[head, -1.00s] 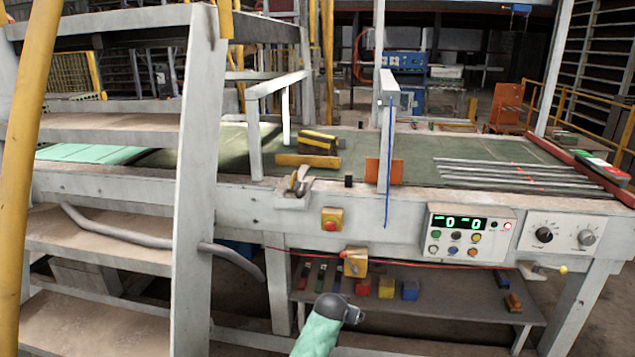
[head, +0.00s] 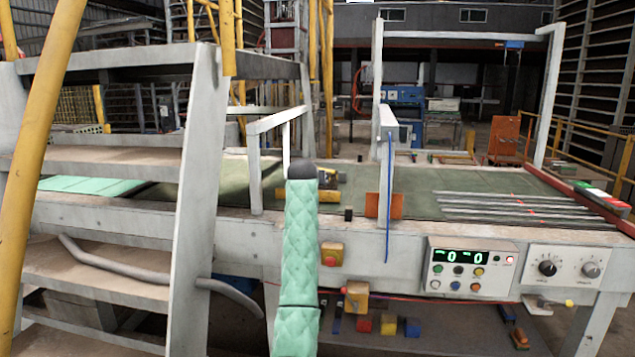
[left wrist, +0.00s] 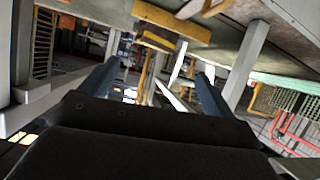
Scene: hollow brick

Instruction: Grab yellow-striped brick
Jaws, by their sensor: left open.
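My right gripper is not in view.
White posts and a rail (head: 256,165) stand left of the brick, and a white post with an orange plate (head: 385,203) stands to its right. Steps (head: 105,240) fill the left. A control panel (head: 470,268) is at the front. Coloured blocks lie on a lower shelf.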

